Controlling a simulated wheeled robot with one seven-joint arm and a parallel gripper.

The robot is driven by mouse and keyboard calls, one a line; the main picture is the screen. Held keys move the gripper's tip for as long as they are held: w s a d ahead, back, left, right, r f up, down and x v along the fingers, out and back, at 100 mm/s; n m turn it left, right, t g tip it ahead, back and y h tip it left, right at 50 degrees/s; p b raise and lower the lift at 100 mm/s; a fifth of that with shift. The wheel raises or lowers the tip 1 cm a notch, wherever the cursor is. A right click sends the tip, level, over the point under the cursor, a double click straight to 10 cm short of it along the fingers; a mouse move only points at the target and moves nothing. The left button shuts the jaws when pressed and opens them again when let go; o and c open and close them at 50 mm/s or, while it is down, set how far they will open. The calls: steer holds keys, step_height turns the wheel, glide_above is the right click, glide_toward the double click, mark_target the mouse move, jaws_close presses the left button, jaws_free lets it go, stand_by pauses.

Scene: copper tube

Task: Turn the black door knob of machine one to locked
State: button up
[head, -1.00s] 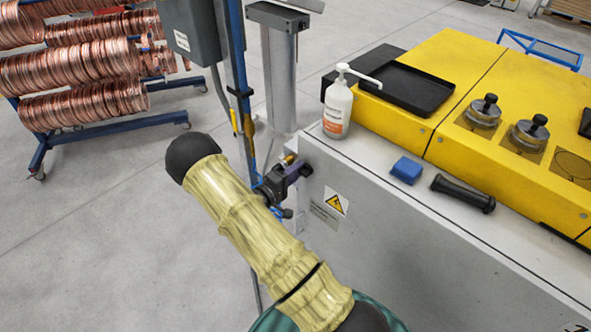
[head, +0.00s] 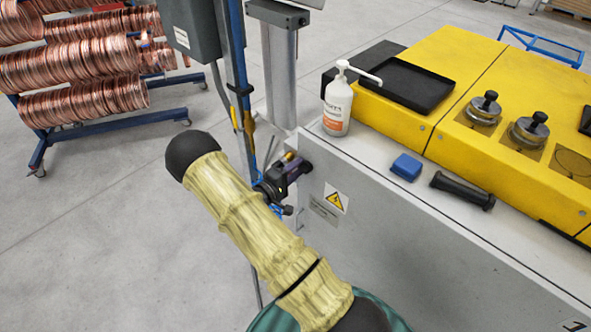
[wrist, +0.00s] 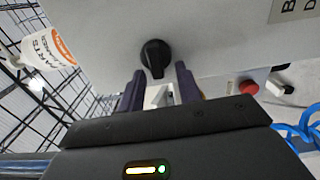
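The black door knob (wrist: 155,56) shows in the wrist view on the pale grey panel (wrist: 210,35) of the machine. Its grip bar stands nearly upright in that picture, leaning slightly. My gripper (wrist: 158,80) is open, with one dark purple finger on each side below the knob. The fingertips are close to the knob, but I cannot tell whether they touch it. Nothing is held between them. In the head view my gripper (head: 297,167) is at the left end of the grey machine cabinet (head: 400,240). The knob is hidden there.
A white pump bottle (head: 337,108) stands on the cabinet's top corner, above my gripper. A blue block (head: 407,167) and a black handle (head: 462,191) lie on the ledge. A grey post (head: 281,80) stands close behind. A red button (wrist: 248,87) sits right of the knob.

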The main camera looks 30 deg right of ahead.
steer(key=b+v, duration=0.3)
steer(key=v, duration=1.4)
steer(key=shift+a+b, duration=0.2)
steer(key=shift+b, duration=0.15)
steer(key=w+r+m+t+y, duration=0.2)
steer(key=w+y, duration=0.4)
steer(key=y, duration=0.1)
step_height(320, 180, up, 4)
steer(key=a+y, duration=0.2)
steer(key=y, duration=0.5)
steer(key=s+d+r+m+g+y, duration=0.1)
steer(key=s+r+g, duration=0.1)
steer(key=s, duration=0.8)
steer(key=s+d+r+m+g+y, duration=0.1)
steer(key=s+d+r+g+y, duration=0.1)
steer(key=s, duration=0.8)
steer(key=shift+s+d+r+g+p, duration=0.25)
steer(key=shift+s+r+g+p, duration=0.1)
steer(key=shift+r+g, duration=0.35)
steer(key=shift+w+f, duration=0.1)
steer(key=shift+w, duration=0.05)
